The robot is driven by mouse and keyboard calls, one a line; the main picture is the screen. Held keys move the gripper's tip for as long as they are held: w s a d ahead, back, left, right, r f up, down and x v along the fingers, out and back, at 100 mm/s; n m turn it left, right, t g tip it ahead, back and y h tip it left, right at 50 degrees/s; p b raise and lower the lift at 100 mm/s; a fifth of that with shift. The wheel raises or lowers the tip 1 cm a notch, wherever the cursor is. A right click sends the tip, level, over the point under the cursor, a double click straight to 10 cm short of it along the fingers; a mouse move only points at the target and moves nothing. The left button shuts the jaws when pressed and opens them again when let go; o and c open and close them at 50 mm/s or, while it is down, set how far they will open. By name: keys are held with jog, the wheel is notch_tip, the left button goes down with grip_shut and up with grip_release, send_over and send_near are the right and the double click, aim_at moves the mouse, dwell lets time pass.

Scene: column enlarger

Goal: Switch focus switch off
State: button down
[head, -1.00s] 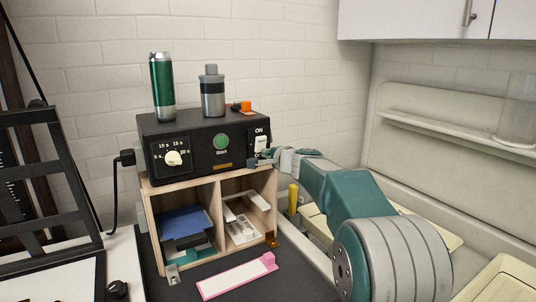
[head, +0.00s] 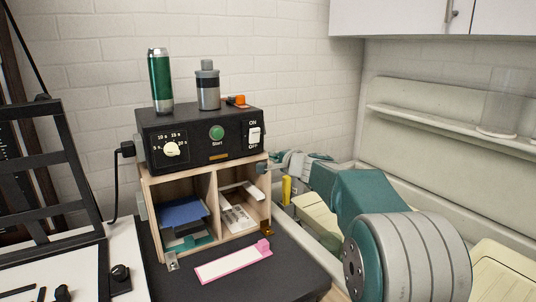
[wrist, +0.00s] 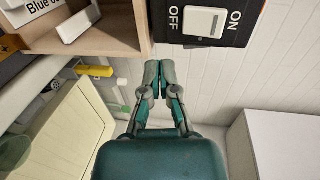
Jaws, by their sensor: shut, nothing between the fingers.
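The focus switch (head: 254,134) is a white rocker on the right of the black timer box (head: 190,152), with ON above it and OFF below. In the wrist view the rocker (wrist: 205,22) is at the top, between the OFF and ON labels. I cannot tell for sure which side is pressed in. My gripper (wrist: 163,77) is shut and empty, its fingertips together below the box's lower edge in that view, apart from the switch. In the head view my gripper (head: 264,167) is just below and right of the box, beside the wooden shelf.
The box stands on a wooden shelf unit (head: 216,202) with papers and boxes inside. A green cylinder (head: 160,82), a grey canister (head: 207,88) and an orange item (head: 236,100) stand on the box. Pale trays lie to the right.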

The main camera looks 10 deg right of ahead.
jog(key=s+d+f, duration=0.1)
jog(key=s, duration=0.5)
jog(key=shift+d, duration=0.3)
jog(key=shift+s+f, duration=0.1)
